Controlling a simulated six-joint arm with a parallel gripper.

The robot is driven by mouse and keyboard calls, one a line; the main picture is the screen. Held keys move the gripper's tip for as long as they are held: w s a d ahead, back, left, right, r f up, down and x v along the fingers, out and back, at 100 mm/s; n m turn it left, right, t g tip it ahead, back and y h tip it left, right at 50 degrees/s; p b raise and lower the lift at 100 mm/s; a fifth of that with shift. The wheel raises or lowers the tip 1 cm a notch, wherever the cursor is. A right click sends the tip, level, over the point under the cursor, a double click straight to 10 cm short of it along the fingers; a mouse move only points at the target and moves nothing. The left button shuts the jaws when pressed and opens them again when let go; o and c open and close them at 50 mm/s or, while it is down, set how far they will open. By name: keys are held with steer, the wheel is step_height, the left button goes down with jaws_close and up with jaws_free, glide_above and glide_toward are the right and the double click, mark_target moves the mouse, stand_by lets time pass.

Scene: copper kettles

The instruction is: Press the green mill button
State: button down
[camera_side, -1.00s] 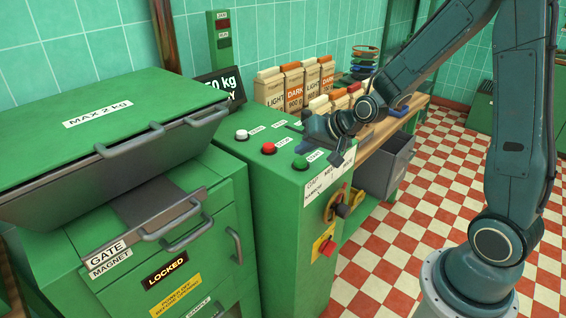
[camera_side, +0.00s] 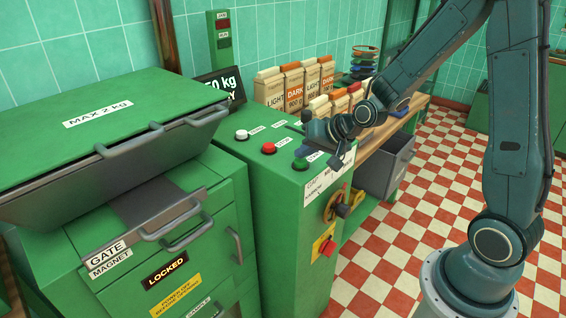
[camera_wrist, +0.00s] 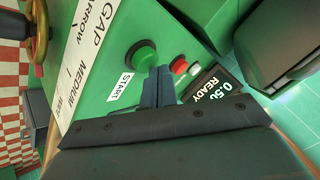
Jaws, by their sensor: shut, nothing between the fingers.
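The green button (camera_side: 300,164) is on top of the green mill cabinet (camera_side: 270,200), at the near end of a row with a red button (camera_side: 268,148) and a white button (camera_side: 241,135). In the wrist view the green button (camera_wrist: 141,55) lies just beyond my fingertips, beside a START label (camera_wrist: 121,87). My gripper (camera_side: 306,150) is shut and empty, right above or beside the green button. In the wrist view its closed fingers (camera_wrist: 160,72) end close to the button's edge. I cannot tell whether they touch it.
A handwheel (camera_side: 335,206) and a red switch on a yellow plate (camera_side: 327,246) are on the cabinet's front. A display (camera_side: 222,88) stands behind the buttons. Bags (camera_side: 292,85) line the bench at the back. A green bin with a hinged lid (camera_side: 100,110) fills the left.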

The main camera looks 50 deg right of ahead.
mark_target(304, 162)
steer(key=shift+f, duration=0.4)
stand_by(0.8)
steer(key=shift+r, duration=0.9)
steer(key=shift+r, duration=0.15)
steer(key=shift+r, duration=2.35)
steer(key=shift+r, duration=0.1)
